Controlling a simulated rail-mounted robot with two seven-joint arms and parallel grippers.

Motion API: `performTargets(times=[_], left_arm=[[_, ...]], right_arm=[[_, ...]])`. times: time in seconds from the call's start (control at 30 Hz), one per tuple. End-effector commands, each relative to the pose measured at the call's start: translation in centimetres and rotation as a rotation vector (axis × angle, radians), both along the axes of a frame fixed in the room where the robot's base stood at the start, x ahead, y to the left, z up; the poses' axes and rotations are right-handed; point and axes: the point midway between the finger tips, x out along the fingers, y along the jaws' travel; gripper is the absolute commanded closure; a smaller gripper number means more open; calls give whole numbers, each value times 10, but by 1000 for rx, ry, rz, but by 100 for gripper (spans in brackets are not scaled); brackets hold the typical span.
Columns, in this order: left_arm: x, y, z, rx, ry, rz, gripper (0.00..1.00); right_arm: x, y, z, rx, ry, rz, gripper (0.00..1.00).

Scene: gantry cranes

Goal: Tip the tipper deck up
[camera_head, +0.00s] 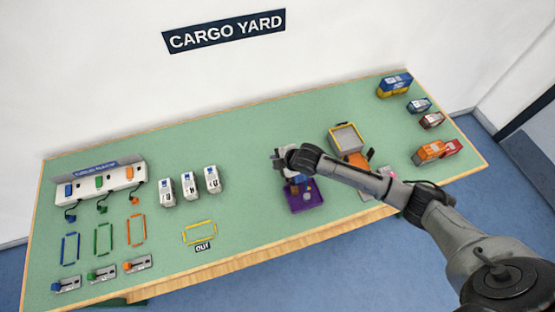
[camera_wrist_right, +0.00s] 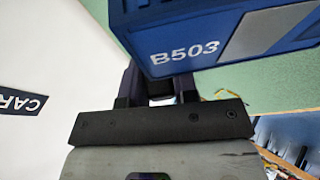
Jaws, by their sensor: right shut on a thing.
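The purple-based unit (camera_head: 305,196) near the middle of the table has blue parts on it and appears to be the tipper. My right gripper (camera_head: 288,163) reaches its far side, and my arm hides much of the area. In the right wrist view, a blue container (camera_wrist_right: 215,35) marked B503 looms over the fingers (camera_wrist_right: 158,88) and covers their tips. The fingers are shut on a part at the container's lower edge, apparently the deck. The deck's angle cannot be told. My left gripper is not in view.
An orange vehicle with a yellow-rimmed grey tray (camera_head: 360,127) stands right of the gripper. More containers (camera_head: 394,86) line the right end. The green table (camera_head: 245,125) is bare behind the white containers.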

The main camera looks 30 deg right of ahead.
Motion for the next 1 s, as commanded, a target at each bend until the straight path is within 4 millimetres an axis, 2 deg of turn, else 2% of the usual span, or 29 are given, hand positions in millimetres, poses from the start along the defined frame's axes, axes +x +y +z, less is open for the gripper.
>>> performTargets(times=[0.13, 0.17, 0.37, 0.67, 0.83, 1.0], left_arm=[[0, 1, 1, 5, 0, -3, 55], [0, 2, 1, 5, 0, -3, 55], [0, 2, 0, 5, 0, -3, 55], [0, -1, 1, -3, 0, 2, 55], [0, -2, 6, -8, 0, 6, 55], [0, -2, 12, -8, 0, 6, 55]], right_arm=[[0, 3, 3, 9, -3, 2, 100], [0, 3, 3, 9, -2, 1, 70], [0, 2, 2, 6, -1, 0, 51], [-2, 0, 3, 2, 0, 0, 51], [-15, -5, 19, 0, -2, 2, 51], [-36, -13, 45, 0, -2, 2, 51]])
